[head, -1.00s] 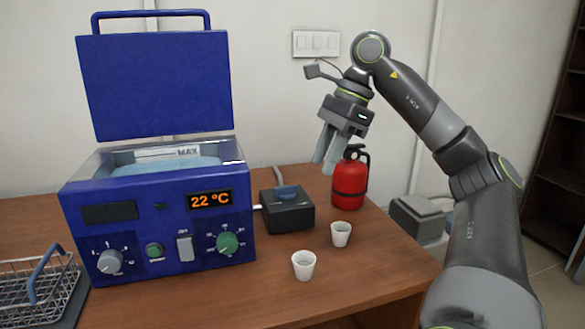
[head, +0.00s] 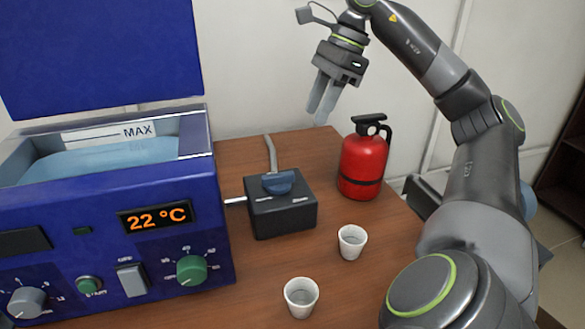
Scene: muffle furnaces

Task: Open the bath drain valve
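The blue water bath (head: 105,235) stands at the left with its lid (head: 95,50) raised and water (head: 105,158) inside; its display reads 22 °C. A dark drain valve box (head: 283,212) stands to its right, joined to the bath by a short pale pipe (head: 234,201). A blue valve handle (head: 279,182) sits on its top, and a grey tube leaves from the back. My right gripper (head: 321,108) hangs above and behind the valve box, clear of it, its fingers pointing down. The fingers look close together, with nothing visible between them. My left gripper is not in view.
A red fire extinguisher (head: 362,160) stands right of the valve box. Two white cups (head: 352,242) stand in front of it, nearer the table's right side. The wooden table (head: 255,290) is bare between the bath and the cups.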

